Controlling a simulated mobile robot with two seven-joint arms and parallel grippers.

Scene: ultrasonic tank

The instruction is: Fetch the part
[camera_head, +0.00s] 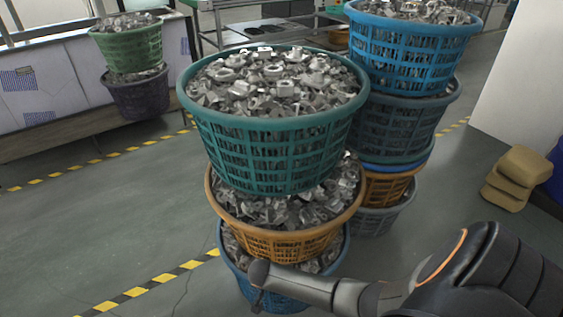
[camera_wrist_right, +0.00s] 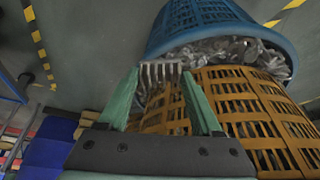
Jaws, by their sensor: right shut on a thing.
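My right gripper (camera_wrist_right: 161,78) is shut on a small grey ribbed metal part (camera_wrist_right: 160,70); the part sits between its green fingertips in the right wrist view. In the head view my right arm comes in from the lower right, its end (camera_head: 262,284) in front of the lower baskets; the held part is not clear there. The front stack has a teal basket (camera_head: 285,150) on top, an orange basket (camera_head: 278,243) in the middle and a blue basket (camera_head: 275,299) at the bottom. All hold grey metal parts. My left gripper is not in view.
A second stack, with a bright blue basket (camera_head: 410,55) on top, stands close behind to the right. A green basket (camera_head: 130,45) sits on a dark one at the far left. Tan sacks (camera_head: 522,170) lie at right. The floor at left is clear.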

